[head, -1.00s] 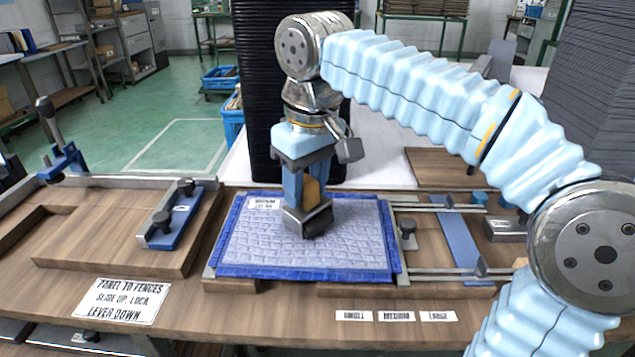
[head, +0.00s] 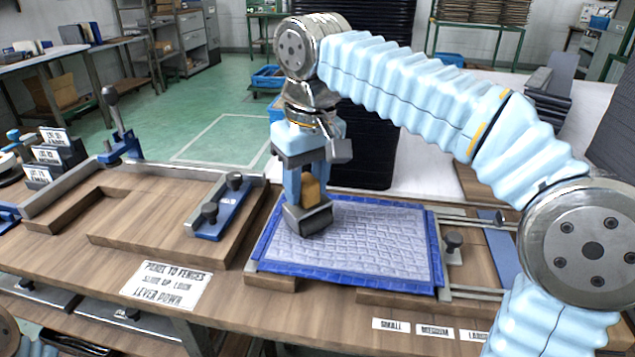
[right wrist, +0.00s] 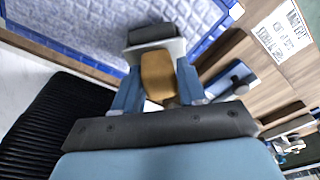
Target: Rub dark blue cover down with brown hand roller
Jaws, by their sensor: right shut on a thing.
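The cover lies flat on a panel on the wooden bench, with a bright blue border (head: 437,262) and a pale, wrinkled lavender-grey middle. My right gripper (head: 306,188) is shut on the brown handle of the hand roller. The roller's dark head (head: 309,218) is down at the cover's left part, near the left border; exact contact is hard to tell. In the right wrist view the brown handle (right wrist: 158,76) sits between the blue fingers, with the dark roller head (right wrist: 152,33) beyond it against the cover (right wrist: 85,25). My left gripper is not in view.
A wooden fixture (head: 130,230) with a blue clamp (head: 222,212) stands left of the cover. Metal rails and a knob (head: 453,243) are at its right. A tall black stack (head: 365,150) rises behind. Size labels (head: 434,331) and an instruction sign (head: 165,285) lie in front.

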